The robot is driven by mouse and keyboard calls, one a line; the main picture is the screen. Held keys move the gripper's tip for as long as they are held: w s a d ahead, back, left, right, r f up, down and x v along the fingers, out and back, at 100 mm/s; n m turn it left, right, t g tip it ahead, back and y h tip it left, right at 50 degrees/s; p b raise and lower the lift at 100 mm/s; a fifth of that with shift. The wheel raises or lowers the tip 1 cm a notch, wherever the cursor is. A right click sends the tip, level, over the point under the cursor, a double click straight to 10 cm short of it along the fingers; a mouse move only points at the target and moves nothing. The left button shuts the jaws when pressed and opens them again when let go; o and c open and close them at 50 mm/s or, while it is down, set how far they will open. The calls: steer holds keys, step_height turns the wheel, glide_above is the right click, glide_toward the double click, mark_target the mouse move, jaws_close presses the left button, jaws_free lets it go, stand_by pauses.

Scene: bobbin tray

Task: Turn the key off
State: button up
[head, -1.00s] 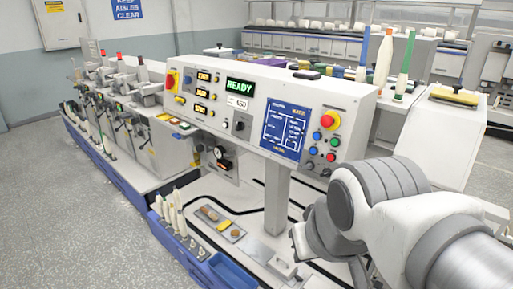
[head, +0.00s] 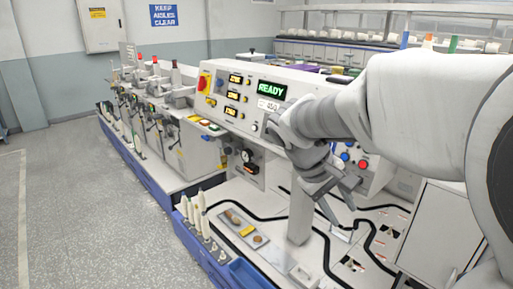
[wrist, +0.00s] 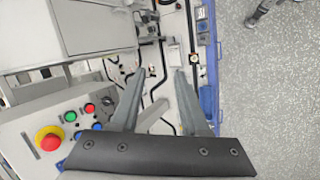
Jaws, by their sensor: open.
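I cannot tell whether this knob is the key. No key shows clearly in either view, and my arm covers much of the panel's right part. My gripper (head: 338,212) is open and empty, in front of the panel's right half and pointing down. In the wrist view, the open fingers (wrist: 159,76) point past the panel's edge over the machine bed, with nothing between them.
A red emergency stop (wrist: 48,140) and several coloured buttons lie left of the fingers in the wrist view. Below the panel are a support post (head: 301,205), a small tray (head: 240,230) and black cables. White bobbins (head: 200,215) stand at the front. The floor at left is clear.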

steer(key=w+a+f+n+t+h+b, duration=0.1)
steer(key=w+a+f+n+h, duration=0.2)
steer(key=w, duration=0.4)
steer(key=w+a+f+n+t+h+b, duration=0.1)
steer(key=w+a+f+h, duration=0.2)
steer(key=w, duration=0.4)
steer(key=w+a+f+n+t+h+b, duration=0.1)
steer(key=w+a+f+n+t+h, duration=0.15)
steer(key=w+h, duration=0.4)
steer(key=w+d, duration=0.2)
steer(key=d, duration=0.6)
steer(key=w+d+y+p, duration=0.1)
steer(key=w+d, duration=0.2)
steer(key=d, duration=0.6)
steer(key=shift+w+d+f+m+g, duration=0.2)
steer(key=shift+m+g, duration=0.15)
steer(key=shift+g, duration=0.1)
steer(key=shift+c, duration=0.3)
jaws_close()
